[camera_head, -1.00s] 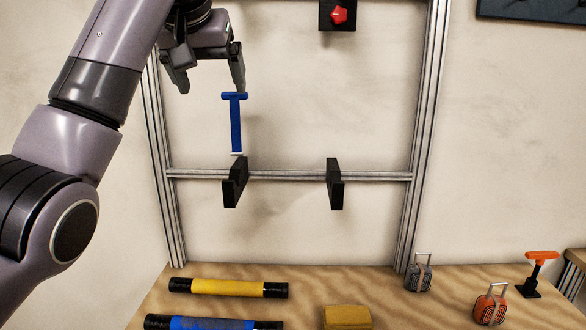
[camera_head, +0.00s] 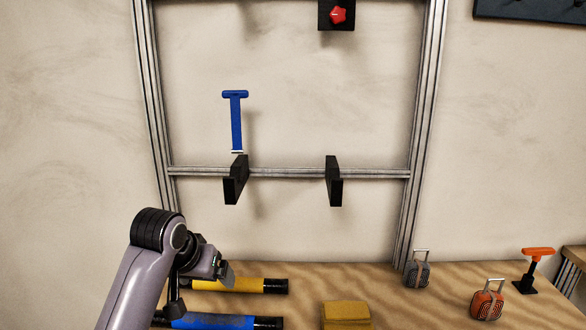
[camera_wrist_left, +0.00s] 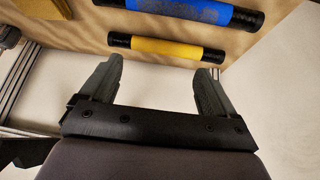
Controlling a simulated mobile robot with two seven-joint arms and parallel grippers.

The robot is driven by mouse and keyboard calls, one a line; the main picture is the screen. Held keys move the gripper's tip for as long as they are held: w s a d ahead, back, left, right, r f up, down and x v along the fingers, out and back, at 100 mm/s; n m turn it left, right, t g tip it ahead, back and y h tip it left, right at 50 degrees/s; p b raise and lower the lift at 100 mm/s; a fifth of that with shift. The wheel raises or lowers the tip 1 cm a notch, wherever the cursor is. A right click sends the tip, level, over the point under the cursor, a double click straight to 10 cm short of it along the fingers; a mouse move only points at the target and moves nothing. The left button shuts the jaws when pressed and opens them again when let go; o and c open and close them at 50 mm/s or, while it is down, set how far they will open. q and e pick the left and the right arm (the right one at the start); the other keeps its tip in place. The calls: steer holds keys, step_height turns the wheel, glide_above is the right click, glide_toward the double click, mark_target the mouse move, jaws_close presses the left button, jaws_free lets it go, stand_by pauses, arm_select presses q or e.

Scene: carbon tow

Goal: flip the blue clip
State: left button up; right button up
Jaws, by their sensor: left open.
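The blue clip (camera_head: 236,122) stands upright in the head view, its T-shaped bar at the top and a pale edge at its foot. It rises above the left black bracket (camera_head: 236,180) on the frame's crossbar. My left gripper (camera_head: 226,276) is low at the left, near the table and well below the clip. In the left wrist view its two fingers (camera_wrist_left: 158,88) are spread apart with nothing between them. The clip does not show in the left wrist view. My right gripper is in neither view.
A yellow roll (camera_head: 240,285) and a blue roll (camera_head: 212,321) lie on the wooden table (camera_head: 385,290) near my left arm. A yellow block (camera_head: 346,315), a grey case (camera_head: 418,270), an orange case (camera_head: 488,300) and an orange-handled tool (camera_head: 537,258) stand farther right. A second black bracket (camera_head: 334,182) is on the crossbar.

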arm_select(q)
steer(key=s+a+f+g, duration=0.1)
steer(key=s+a+f, duration=0.1)
steer(key=s+f, duration=0.55)
steer(key=s+a+f, duration=0.2)
steer(key=s+f, duration=0.5)
steer(key=s, duration=0.2)
steer(key=s+a+f+g, duration=0.1)
steer(key=s+a+f, duration=0.15)
steer(key=s, duration=1.55)
steer(key=w+d+f+m+t+h, duration=0.1)
steer(key=w+d+f+t, duration=0.2)
steer(key=w+f+t, duration=0.3)
step_height(320, 180, down, 3)
steer(key=shift+w+f, duration=0.15)
steer(key=shift+w, duration=0.05)
